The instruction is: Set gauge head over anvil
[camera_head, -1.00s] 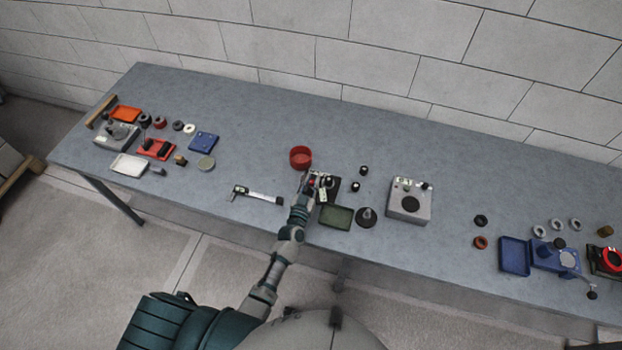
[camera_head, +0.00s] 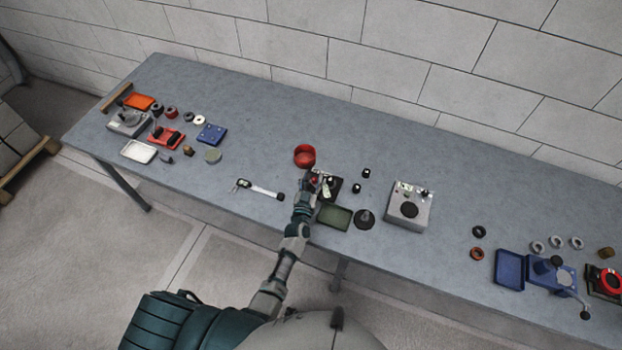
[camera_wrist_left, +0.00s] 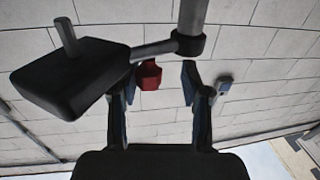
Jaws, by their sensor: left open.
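My left gripper (camera_head: 310,184) is at the dark stand (camera_head: 330,186) near the table's front middle, largely hiding it. In the left wrist view, its two fingers (camera_wrist_left: 160,84) are apart with nothing clasped between them. A grey post (camera_wrist_left: 193,17) with a dark collar stands close ahead there. A rod runs left from the collar to a black block (camera_wrist_left: 68,78) with a short stub, which looks like the gauge head. The block is left of the fingers. I cannot make out the anvil in either view. My right gripper is not in view.
A red bowl (camera_head: 305,155) is just behind the gripper. A green tray (camera_head: 334,217), a dark round base (camera_head: 364,219) and a grey box (camera_head: 409,206) are to the right. A caliper (camera_head: 259,189) lies left. The table between the caliper and the left-end parts is mostly clear.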

